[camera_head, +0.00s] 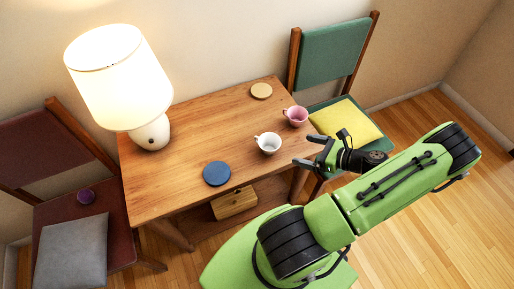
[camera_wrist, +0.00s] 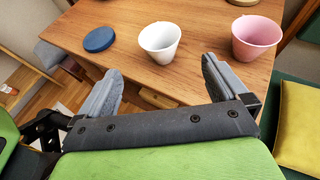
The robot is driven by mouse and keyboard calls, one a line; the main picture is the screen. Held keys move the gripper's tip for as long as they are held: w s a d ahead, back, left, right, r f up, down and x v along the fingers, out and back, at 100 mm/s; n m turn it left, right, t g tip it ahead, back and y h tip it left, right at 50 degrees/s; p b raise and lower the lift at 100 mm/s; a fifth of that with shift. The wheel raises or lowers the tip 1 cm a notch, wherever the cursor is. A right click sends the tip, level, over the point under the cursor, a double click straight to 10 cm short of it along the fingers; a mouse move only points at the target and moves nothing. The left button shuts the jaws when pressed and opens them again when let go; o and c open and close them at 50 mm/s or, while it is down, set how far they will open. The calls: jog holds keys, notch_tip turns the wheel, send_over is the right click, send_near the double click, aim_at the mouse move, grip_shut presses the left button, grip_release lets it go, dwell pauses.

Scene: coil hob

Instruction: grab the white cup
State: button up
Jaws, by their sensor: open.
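The white cup (camera_head: 269,143) stands upright on the wooden table near its front edge, its handle toward the left in the head view. In the wrist view the white cup (camera_wrist: 160,42) is just beyond my fingertips, roughly centred between them. My gripper (camera_head: 314,151) is open and empty, to the right of the cup and apart from it. In the wrist view both fingers of my gripper (camera_wrist: 160,75) are spread wide, with nothing between them.
A pink cup (camera_head: 295,116) stands behind and right of the white cup. A blue disc (camera_head: 217,173), a tan disc (camera_head: 261,91) and a lit lamp (camera_head: 152,132) are on the table (camera_head: 190,120). A green chair (camera_head: 335,55) with a yellow cushion (camera_head: 346,121) stands at the right.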

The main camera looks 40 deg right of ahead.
aim_at(261, 140)
jog(key=b+x, duration=0.2)
jog(key=x, duration=1.3)
jog(key=shift+w+a, duration=0.1)
jog(key=c, duration=0.9)
